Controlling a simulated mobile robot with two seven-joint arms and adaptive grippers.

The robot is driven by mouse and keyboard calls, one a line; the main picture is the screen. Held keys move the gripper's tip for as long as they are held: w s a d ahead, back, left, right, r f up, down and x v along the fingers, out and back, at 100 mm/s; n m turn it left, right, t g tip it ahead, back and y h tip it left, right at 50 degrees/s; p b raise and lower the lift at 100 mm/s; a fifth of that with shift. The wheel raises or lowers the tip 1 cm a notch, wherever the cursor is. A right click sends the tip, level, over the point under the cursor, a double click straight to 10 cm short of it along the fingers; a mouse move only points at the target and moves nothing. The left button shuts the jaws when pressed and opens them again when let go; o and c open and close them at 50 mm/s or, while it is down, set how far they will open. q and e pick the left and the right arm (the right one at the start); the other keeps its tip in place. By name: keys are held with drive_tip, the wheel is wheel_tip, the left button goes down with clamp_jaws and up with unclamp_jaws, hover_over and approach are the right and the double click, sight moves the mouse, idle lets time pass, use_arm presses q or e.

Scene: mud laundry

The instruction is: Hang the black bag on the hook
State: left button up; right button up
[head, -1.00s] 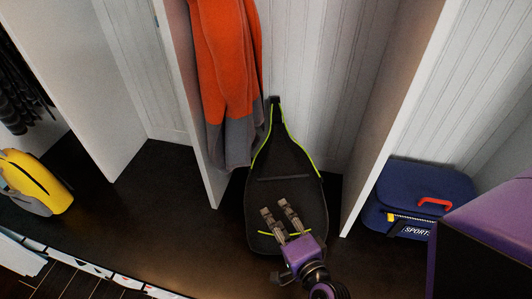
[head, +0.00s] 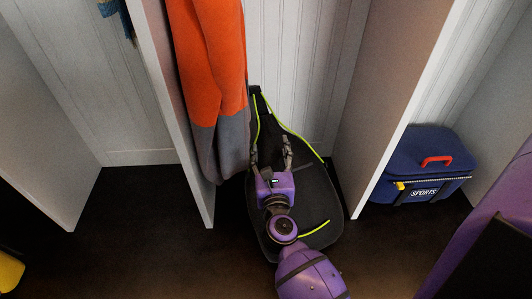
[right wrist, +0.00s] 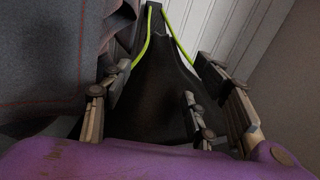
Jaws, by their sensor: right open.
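The black bag (head: 312,195) with yellow-green trim stands on the dark cubby floor in the head view, leaning back against the white panelled wall. Its narrow strap top (head: 256,91) points up beside the hanging jacket. My right gripper (head: 270,153) is open over the upper part of the bag, one finger on each side of the narrowing section. In the right wrist view, the bag's tapering top (right wrist: 150,85) shows between the open fingers (right wrist: 162,80); I cannot tell whether they touch it. I see no hook. My left gripper is not in view.
An orange and grey jacket (head: 208,80) hangs close to the left of the bag. White dividers (head: 172,110) and (head: 405,100) bound the cubby. A blue sports bag (head: 425,165) sits in the right compartment. A yellow item (head: 8,272) shows at lower left.

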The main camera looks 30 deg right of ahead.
sight(268, 124)
drive_tip(key=shift+w+d+m, duration=0.15)
drive_tip(key=shift+w+m, duration=0.1)
drive_tip(key=shift+m, duration=0.05)
drive_tip(key=shift+w+d+r, duration=0.15)
drive_tip(key=shift+w+d, duration=0.15)
drive_tip(key=shift+w, duration=0.2)
drive_tip(key=x, duration=0.7)
drive_tip(key=shift+w+d, duration=0.1)
drive_tip(key=shift+w, duration=0.25)
drive_tip(key=shift+w+d+r, duration=0.1)
drive_tip(key=shift+w+d, duration=0.05)
drive_tip(key=shift+w, duration=0.1)
drive_tip(key=shift+w+d+r, duration=0.2)
drive_tip(key=shift+w+r, duration=0.1)
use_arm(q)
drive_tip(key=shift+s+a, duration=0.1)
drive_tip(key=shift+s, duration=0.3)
use_arm(e)
drive_tip(key=shift+w+d, duration=0.1)
